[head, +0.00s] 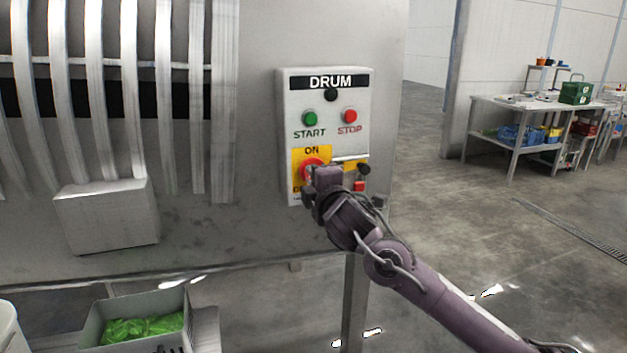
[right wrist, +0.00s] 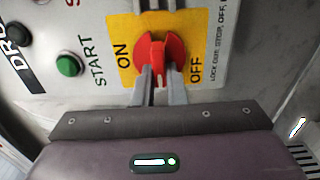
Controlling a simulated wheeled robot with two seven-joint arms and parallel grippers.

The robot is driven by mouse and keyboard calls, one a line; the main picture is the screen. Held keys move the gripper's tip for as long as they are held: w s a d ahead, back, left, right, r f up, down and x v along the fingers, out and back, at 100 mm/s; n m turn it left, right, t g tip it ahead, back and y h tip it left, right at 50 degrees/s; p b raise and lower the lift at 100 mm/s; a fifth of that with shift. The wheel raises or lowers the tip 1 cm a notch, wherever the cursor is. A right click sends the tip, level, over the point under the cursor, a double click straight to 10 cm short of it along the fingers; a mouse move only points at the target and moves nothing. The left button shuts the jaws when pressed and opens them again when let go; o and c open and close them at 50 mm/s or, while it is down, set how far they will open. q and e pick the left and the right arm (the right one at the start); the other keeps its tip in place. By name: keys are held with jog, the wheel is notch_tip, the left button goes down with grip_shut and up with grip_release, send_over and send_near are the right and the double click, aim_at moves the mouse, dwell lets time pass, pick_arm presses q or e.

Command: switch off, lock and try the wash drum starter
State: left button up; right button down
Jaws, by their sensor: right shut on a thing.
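The grey DRUM starter box (head: 298,88) is mounted on the wash machine's side. It has a green START button (head: 310,119) and a red STOP button (head: 350,116). Below is a red rotary switch (right wrist: 174,46) on a yellow plate (right wrist: 121,27) marked ON and OFF. My right gripper (right wrist: 160,86) is shut on the switch's red handle, a finger on each side. The handle stands between the ON and OFF words in the right wrist view; its exact setting is unclear. A small red item (head: 359,187), possibly a padlock, is at the box's lower right. My left gripper is out of view.
Hanging strips (head: 131,90) and a grey block (head: 107,215) are left of the box. A bin of greens (head: 92,330) stands below. A workbench (head: 484,107) with crates is far right. Open floor lies between.

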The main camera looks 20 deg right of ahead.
jog(key=shift+f, duration=0.1)
jog(key=c, duration=1.5)
grip_release()
jog(key=shift+s, duration=0.1)
jog(key=s+b, duration=0.1)
jog(key=s, duration=0.6)
jog(key=shift+s+d+b, duration=0.1)
jog(key=shift+s+b, duration=0.2)
jog(key=shift+b, duration=0.05)
